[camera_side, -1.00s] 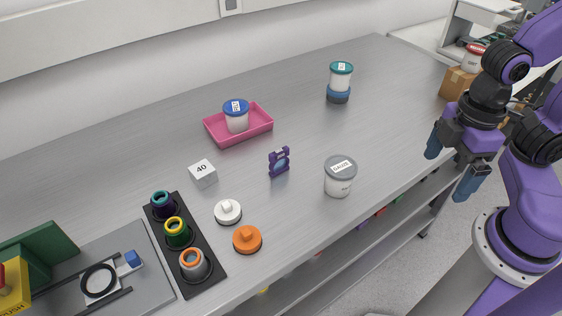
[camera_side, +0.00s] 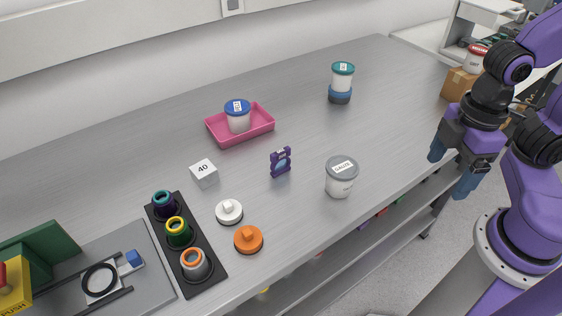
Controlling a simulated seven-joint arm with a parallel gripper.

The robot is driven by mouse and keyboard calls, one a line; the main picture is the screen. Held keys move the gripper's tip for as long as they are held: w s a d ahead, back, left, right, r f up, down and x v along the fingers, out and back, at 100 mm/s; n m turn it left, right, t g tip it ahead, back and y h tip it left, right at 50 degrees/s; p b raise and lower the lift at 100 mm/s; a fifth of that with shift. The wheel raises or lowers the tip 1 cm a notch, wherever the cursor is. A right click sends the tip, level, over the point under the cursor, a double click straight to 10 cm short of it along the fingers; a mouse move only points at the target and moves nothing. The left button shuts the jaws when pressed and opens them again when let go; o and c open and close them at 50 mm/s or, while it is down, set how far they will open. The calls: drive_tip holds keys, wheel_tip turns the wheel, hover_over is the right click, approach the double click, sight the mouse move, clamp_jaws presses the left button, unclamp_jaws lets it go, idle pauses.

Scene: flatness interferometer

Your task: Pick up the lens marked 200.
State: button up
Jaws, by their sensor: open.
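Three lens-like cylinders stand in a row in a black holder (camera_side: 208,277): a dark purple one with a teal rim (camera_side: 164,204), a green one with a yellow rim (camera_side: 179,233), and a grey one with an orange rim (camera_side: 195,264). I can read no number on any of them, so I cannot tell which is marked 200. My gripper (camera_side: 452,168) is open and empty, at the right beyond the bench edge, far from the holder. Its two blue fingers point down.
A white block marked 40 (camera_side: 204,173), a white knobbed cap (camera_side: 229,212) and an orange one (camera_side: 248,239) lie near the holder. A purple framed piece (camera_side: 281,162), a grey-lidded jar (camera_side: 341,177), a pink tray (camera_side: 243,137) with a blue-lidded jar, and a teal-lidded jar (camera_side: 342,78) stand farther off.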

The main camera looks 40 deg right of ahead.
drive_tip(key=shift+a, duration=0.1)
drive_tip(key=w+a+f+m+t+y, duration=0.1)
drive_tip(key=w+a+f+m+y, duration=0.15)
drive_tip(key=a, duration=0.75)
drive_tip(key=w+a+f+m+t+y, duration=0.1)
drive_tip(key=a+f+m+y, duration=0.2)
drive_tip(key=a, duration=0.6)
drive_tip(key=m+t+h, duration=0.6)
drive_tip(key=m+t, duration=0.1)
drive_tip(key=t, duration=0.4)
approach(282, 152)
drive_tip(key=x, duration=0.7)
drive_tip(key=shift+a+f, duration=0.1)
drive_tip(key=shift+a, duration=0.1)
drive_tip(key=shift+x, duration=2.65)
drive_tip(key=shift+d, duration=0.15)
